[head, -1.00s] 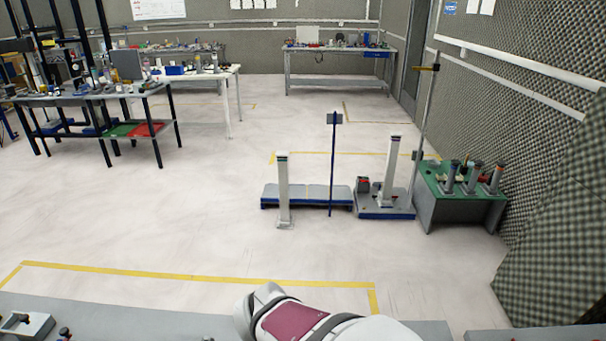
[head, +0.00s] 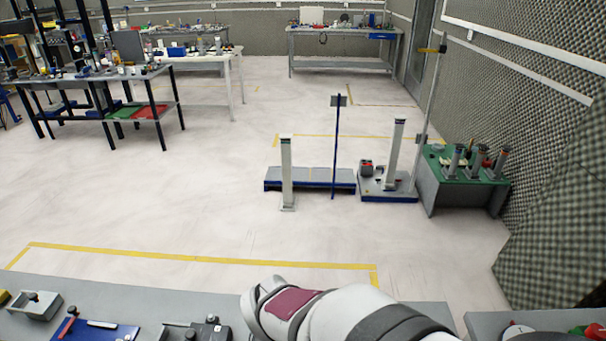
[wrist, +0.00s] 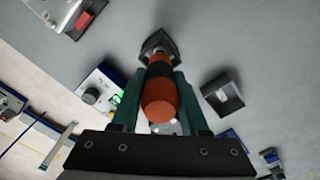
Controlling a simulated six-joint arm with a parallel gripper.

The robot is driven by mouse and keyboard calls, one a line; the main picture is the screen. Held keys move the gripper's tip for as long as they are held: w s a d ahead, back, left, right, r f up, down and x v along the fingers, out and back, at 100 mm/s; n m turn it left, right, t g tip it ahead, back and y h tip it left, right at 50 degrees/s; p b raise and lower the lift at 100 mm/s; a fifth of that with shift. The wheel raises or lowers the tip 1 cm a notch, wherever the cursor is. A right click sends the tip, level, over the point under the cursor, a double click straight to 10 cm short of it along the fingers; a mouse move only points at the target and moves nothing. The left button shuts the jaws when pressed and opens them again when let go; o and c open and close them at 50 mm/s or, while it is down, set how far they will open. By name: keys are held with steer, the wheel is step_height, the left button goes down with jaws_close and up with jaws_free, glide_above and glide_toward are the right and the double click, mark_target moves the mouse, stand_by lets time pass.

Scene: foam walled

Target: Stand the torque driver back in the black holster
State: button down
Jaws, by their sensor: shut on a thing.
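In the wrist view my gripper (wrist: 153,85) has its two green fingers closed on the torque driver (wrist: 160,98). The driver has an orange handle, its butt towards the camera, and its far end points away towards the grey surface. A dark, angular piece (wrist: 158,42) shows at the far end of the driver; I cannot tell whether it is part of the driver or a holder behind it. A black, square, open-looking block (wrist: 223,92), possibly the black holster, stands right of the driver, apart from it. In the head view the gripper and driver are hidden or out of frame.
The grey bench (head: 232,305) carries a blue tray (head: 100,332) with tools, a grey box (head: 35,305) and a dark device (head: 210,331). In the wrist view a blue-and-white device (wrist: 100,92) lies left of the driver. Bare grey surface lies around the block.

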steer(key=shift+f, duration=1.35)
steer(key=shift+c, duration=1.7)
jaws_free()
step_height(320, 180, up, 16)
steer(key=shift+f, duration=0.1)
steer(key=shift+d, duration=0.1)
steer(key=s+d+f+m+y, duration=0.1)
steer(key=s+d+f+m, duration=0.4)
steer(key=s+d+m, duration=0.5)
steer(key=d+m, duration=0.1)
steer(key=m, duration=0.3)
steer(key=shift+s+d+m+y, duration=0.15)
steer(key=shift+s+m+y, duration=0.15)
steer(key=shift+y, duration=0.1)
